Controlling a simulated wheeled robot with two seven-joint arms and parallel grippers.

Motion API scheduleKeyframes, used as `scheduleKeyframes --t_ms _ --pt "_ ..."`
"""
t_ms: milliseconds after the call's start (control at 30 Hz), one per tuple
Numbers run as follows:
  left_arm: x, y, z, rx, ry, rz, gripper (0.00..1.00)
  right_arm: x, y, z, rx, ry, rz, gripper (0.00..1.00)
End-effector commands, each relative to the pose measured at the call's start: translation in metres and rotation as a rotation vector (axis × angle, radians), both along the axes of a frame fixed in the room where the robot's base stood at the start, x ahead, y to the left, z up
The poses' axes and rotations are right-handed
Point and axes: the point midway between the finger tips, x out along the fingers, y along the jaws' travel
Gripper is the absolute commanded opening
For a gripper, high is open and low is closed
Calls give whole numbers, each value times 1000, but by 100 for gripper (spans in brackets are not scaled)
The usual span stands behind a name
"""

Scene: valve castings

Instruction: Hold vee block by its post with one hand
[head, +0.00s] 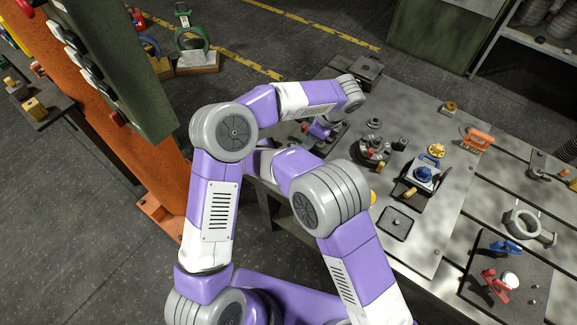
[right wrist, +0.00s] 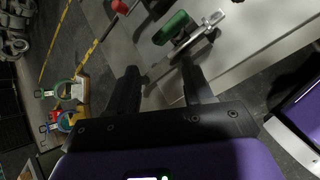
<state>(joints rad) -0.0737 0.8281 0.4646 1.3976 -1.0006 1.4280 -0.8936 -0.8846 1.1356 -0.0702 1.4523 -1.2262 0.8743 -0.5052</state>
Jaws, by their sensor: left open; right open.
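I cannot tell for certain which part is the vee block. No block with a clear vee and post stands out in the head view. A dark-framed pale block with a blue top (head: 424,176) stands on the grey bench plate. My left gripper (head: 331,138) seems to be the small purple and dark part low over the bench's left side, partly hidden by the arm; it is open. My right gripper is hidden in the head view. In the right wrist view, its two dark fingers (right wrist: 160,88) stand apart with nothing seen held between them.
A green-handled metal part (right wrist: 178,30) lies just beyond the right fingers. Dark round castings (head: 371,150), a yellow part (head: 436,150), an orange-handled part (head: 476,139) and a small tray (head: 397,232) crowd the bench. An orange post (head: 140,120) stands left. Floor between is free.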

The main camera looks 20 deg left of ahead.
Motion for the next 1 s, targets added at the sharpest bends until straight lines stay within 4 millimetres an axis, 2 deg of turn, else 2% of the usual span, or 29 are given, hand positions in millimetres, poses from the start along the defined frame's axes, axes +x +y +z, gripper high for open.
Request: scheduleKeyframes --t_ms 33,100,200,400,500,667,1000 --pt "0 0 0 0 0 0 43 2 14 11 31 -33 -21 51" --pt "0 0 0 0 0 0 43 -1 0 -10 -103 -55 26 51" --pt "0 0 0 0 0 0 43 -3 -12 -26 -272 -102 102 51" --pt "0 0 0 0 0 0 43 -5 -26 -45 -542 -193 236 51" --pt "0 0 0 0 0 0 43 -6 -28 -49 -619 -223 279 51" --pt "0 0 0 0 0 0 43 3 -33 -54 -655 -237 297 51" --pt "0 0 0 0 0 0 43 46 -49 -73 -652 -236 294 51"
